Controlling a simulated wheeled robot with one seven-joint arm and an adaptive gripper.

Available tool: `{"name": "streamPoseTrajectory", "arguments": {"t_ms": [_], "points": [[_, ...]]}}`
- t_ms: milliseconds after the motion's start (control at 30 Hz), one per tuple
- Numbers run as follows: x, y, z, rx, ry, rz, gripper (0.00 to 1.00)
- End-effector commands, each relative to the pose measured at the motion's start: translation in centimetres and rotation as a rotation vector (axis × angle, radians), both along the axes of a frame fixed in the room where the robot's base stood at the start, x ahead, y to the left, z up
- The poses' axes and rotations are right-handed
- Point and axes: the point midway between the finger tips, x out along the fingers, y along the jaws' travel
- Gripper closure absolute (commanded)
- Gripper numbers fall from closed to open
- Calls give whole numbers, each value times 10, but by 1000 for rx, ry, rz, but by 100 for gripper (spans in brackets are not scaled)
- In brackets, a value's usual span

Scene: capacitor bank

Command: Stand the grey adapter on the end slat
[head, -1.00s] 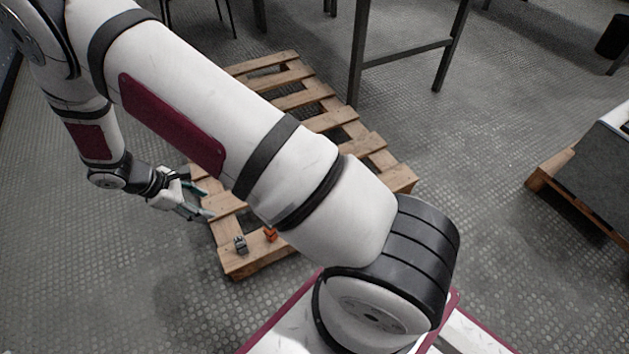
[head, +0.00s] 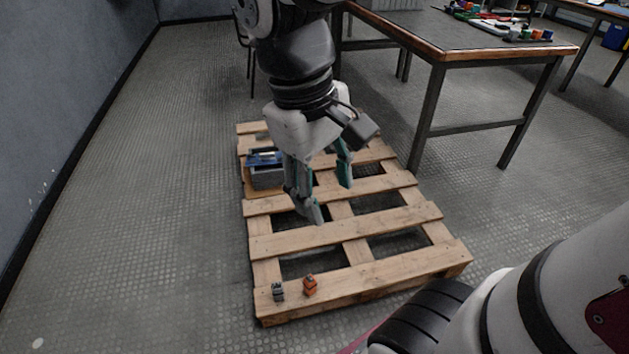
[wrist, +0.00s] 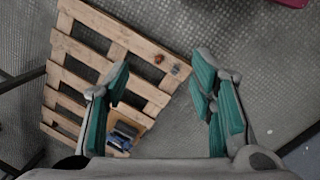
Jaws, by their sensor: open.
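The small grey adapter (head: 278,292) is on the near end slat (head: 390,283) of the wooden pallet, close to its left end. At this size I cannot tell whether it stands or lies. In the wrist view the adapter (wrist: 175,70) is a dark spot near the pallet's corner. My gripper (head: 330,198) is open and empty above the middle of the pallet, pointing down, farther back than the adapter and apart from it. Its spread teal-padded fingers (wrist: 160,78) also show in the wrist view.
An orange piece (head: 310,285) sits on the same slat just right of the adapter. A grey bin with blue contents (head: 267,178) stands on the pallet's far left. A workbench (head: 470,55) stands behind right. The floor left of the pallet is clear.

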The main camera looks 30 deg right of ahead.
Motion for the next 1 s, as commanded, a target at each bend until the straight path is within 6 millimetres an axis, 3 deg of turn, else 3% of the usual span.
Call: {"name": "streamPoseTrajectory", "arguments": {"t_ms": [200,400,600,1000], "points": [[-74,6,12,84,-73,-137,50],[-115,14,7,140,-107,-211,50],[-126,17,4,158,-115,-232,50],[-126,17,5,158,-115,-230,50]]}}
